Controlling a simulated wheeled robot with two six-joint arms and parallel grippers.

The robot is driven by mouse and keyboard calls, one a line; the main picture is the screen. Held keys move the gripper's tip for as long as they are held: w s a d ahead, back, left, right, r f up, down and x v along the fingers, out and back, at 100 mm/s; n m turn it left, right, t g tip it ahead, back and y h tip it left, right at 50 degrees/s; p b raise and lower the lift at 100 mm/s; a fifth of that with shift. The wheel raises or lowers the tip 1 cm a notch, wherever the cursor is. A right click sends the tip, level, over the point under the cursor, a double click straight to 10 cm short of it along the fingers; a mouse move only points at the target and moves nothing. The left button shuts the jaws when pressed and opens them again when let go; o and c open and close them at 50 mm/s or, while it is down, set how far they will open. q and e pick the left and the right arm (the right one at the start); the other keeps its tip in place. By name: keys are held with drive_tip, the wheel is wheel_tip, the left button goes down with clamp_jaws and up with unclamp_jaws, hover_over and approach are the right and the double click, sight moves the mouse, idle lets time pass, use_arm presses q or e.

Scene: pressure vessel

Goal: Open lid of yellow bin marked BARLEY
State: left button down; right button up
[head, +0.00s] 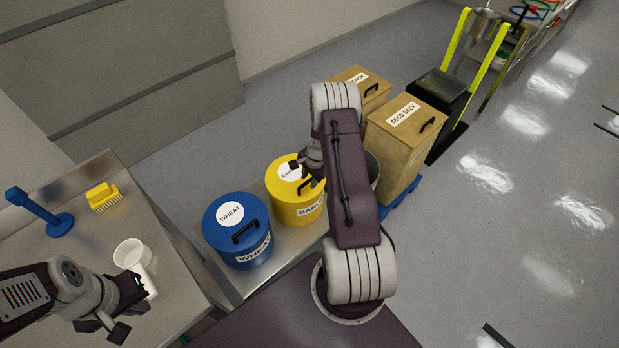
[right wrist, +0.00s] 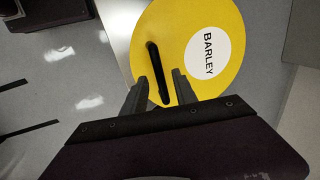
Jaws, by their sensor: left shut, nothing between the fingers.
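The yellow bin marked BARLEY (head: 287,209) stands on a bench in the head view, with its lid on. The lid's white BARLEY label (right wrist: 208,57) and its black handle (right wrist: 153,62) show in the right wrist view. My right gripper (right wrist: 160,88) is open above the lid, with one finger on each side of the handle's near end in the picture. I cannot tell how deep the fingers reach. In the head view the right gripper (head: 308,170) partly covers the lid. My left gripper (head: 115,328) is shut and empty at lower left.
A blue bin marked WHEAT (head: 227,212) stands left of the yellow bin. Seed sack boxes (head: 395,150) stand to the right. A white cup (head: 131,253), a yellow brush (head: 103,196) and a blue stand (head: 55,222) are on the left counter.

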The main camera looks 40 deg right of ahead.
drive_tip(key=shift+c, duration=0.3)
clamp_jaws()
idle(1.1)
